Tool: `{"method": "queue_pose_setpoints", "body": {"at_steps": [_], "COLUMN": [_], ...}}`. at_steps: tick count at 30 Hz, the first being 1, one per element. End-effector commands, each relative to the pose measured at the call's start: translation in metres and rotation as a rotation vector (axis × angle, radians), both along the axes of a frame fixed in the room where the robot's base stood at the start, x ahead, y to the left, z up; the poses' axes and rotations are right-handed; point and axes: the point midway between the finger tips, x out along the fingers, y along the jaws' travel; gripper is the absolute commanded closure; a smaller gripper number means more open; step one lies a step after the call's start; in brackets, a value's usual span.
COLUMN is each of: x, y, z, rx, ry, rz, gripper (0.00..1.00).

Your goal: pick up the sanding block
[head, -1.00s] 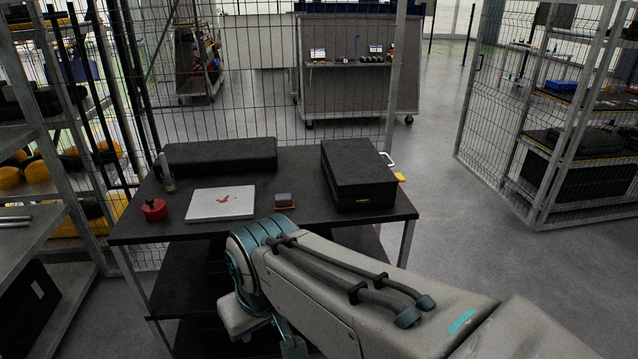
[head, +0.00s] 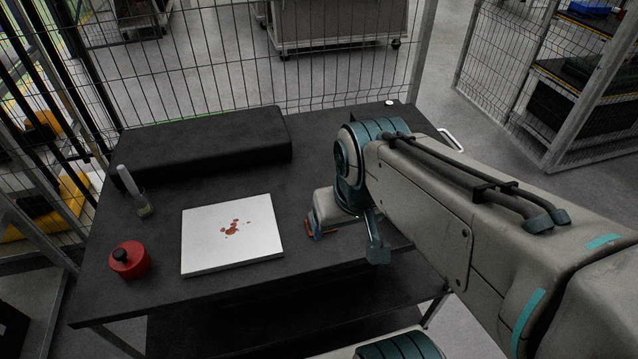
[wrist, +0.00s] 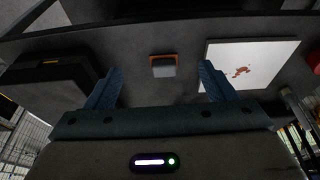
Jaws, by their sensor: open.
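The sanding block (wrist: 163,68) is a small grey block with an orange-brown edge. It lies on the dark table (head: 160,215), right of the white panel. In the wrist view it appears between and beyond the two fingers of my gripper (wrist: 160,82), which are spread wide with nothing between them. In the head view my gripper (head: 345,230) hangs over the block's spot and hides most of it; only an orange-brown sliver shows. How far above the block the fingertips are, I cannot tell.
A white panel (head: 232,234) with reddish spots lies left of the block. A black box (wrist: 48,78) is on the block's other side. Wire fencing (head: 250,70) borders the back.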

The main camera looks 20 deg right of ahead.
Motion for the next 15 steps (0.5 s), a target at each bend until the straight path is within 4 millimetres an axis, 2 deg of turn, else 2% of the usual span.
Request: {"method": "queue_pose_setpoints", "body": {"at_steps": [5, 15], "x": [0.03, 0.117], "y": [0.001, 0.0], "z": [0.003, -0.012], "rx": [-0.045, -0.039], "ry": [0.068, 0.243], "rz": [-0.012, -0.02], "gripper": [0.2, 0.2]}}
